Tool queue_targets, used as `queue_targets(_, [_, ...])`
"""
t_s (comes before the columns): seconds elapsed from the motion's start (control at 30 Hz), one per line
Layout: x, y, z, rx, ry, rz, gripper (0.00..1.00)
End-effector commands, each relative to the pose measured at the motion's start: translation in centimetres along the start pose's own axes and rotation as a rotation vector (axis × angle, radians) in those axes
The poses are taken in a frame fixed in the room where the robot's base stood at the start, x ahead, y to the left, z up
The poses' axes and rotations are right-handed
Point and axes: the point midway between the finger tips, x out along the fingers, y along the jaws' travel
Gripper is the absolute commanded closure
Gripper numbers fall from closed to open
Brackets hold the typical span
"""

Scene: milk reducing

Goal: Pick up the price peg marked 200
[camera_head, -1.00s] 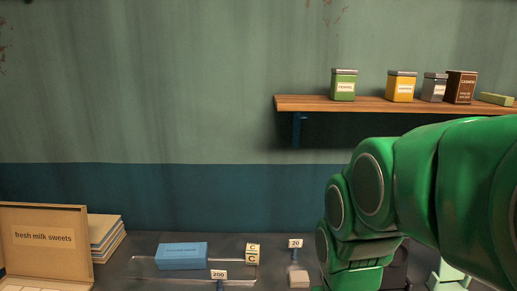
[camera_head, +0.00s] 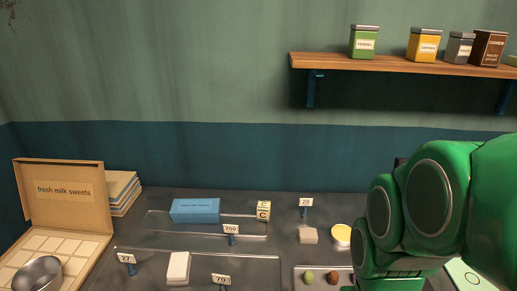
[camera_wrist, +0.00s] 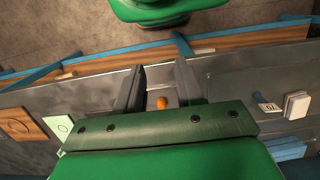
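The price peg marked 200 (camera_head: 231,231) stands upright in the head view, with a white label on a blue stem, at the front edge of a clear tray holding a blue box. I cannot make it out in the wrist view. My gripper (camera_wrist: 158,76) shows in the wrist view as two dark fingers spread apart with nothing held between them. It is above the counter, away from the 200 peg. In the head view my green arm fills the right side and my fingers are hidden.
Other pegs are marked 27 (camera_head: 126,259), 70 (camera_head: 221,280) and 20 (camera_head: 306,203). A blue box (camera_head: 195,211), lettered blocks (camera_head: 264,211), a white block (camera_head: 178,268), a yellow-topped tin (camera_head: 341,235), a sweets box (camera_head: 62,195) and a steel bowl (camera_head: 38,274) crowd the counter. A shelf (camera_head: 400,66) hangs above.

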Motion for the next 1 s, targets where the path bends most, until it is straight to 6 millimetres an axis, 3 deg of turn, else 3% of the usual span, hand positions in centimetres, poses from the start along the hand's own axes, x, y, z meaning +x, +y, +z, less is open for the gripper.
queue_targets(0.27, [0.0, 0.0, 0.0, 0.000, -0.001, -0.001, 0.64])
queue_targets(0.43, [0.1, -1.2, -1.0, 0.014, -0.014, -0.038, 0.64])
queue_targets(1.0, [0.1, -11.0, -9.8, 0.217, -0.146, -0.372, 0.64])
